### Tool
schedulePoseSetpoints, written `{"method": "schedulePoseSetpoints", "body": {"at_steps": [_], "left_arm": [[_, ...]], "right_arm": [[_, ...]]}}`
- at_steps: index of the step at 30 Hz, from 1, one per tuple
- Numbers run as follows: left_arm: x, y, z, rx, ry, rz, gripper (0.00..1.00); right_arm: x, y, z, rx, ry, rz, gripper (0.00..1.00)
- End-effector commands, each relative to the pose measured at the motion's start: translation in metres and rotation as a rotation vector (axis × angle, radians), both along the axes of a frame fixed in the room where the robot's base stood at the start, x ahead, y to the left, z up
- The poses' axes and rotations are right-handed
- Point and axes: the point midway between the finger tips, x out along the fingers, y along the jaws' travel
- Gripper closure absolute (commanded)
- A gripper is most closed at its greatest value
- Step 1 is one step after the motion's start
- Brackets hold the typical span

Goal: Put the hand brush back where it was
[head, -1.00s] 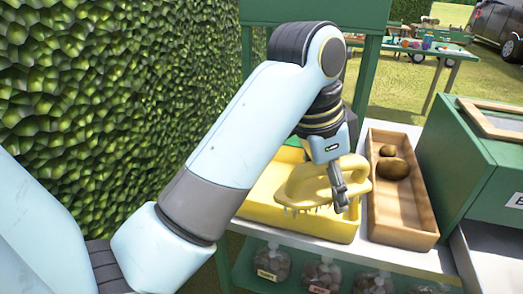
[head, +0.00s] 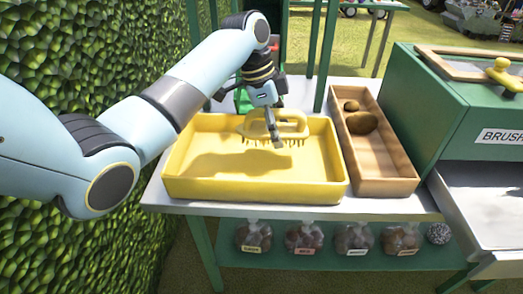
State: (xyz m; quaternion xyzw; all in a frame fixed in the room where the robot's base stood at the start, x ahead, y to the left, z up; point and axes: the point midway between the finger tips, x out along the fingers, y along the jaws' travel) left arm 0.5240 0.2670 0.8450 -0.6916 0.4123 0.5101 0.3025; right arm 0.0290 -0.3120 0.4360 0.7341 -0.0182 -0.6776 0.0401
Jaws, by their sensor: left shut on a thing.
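The yellow hand brush (head: 291,124) has a loop handle and dark bristles pointing down. My left gripper (head: 274,138) is shut on its handle. The brush is over the back right part of a yellow tray (head: 255,193), and a shadow lies on the tray floor to its left. I cannot tell whether the bristles touch the tray. My right gripper is not in view.
A wooden box (head: 388,185) with brown potato-like lumps stands right of the tray. Farther right is a green cabinet (head: 445,110) with a "BRUSH" label and a yellow-handled thing (head: 503,75) on top. Bagged goods (head: 304,237) sit on the shelf below. A hedge (head: 90,40) is at left.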

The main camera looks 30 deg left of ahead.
Motion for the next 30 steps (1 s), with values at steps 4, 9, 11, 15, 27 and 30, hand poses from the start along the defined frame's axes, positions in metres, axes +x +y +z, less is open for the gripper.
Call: {"method": "schedulePoseSetpoints", "body": {"at_steps": [4, 9, 11, 15, 27, 30], "left_arm": [[-0.018, 0.018, -0.015, 0.001, 0.000, 0.001, 0.82], [-0.024, 0.024, -0.022, -0.002, -0.001, 0.001, 0.82], [-0.024, 0.024, -0.028, -0.002, 0.000, 0.001, 0.82], [-0.024, 0.024, -0.051, -0.001, 0.002, 0.001, 0.82], [-0.023, 0.024, -0.062, 0.000, -0.001, 0.000, 0.82], [-0.024, 0.024, -0.062, 0.000, -0.001, 0.000, 0.38]], "right_arm": [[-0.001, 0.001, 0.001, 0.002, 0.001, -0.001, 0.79], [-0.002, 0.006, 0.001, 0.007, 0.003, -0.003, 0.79], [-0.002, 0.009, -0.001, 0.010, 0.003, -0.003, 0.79], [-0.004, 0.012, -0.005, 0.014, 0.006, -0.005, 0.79], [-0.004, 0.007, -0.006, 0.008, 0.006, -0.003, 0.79], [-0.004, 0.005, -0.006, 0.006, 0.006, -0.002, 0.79]]}}
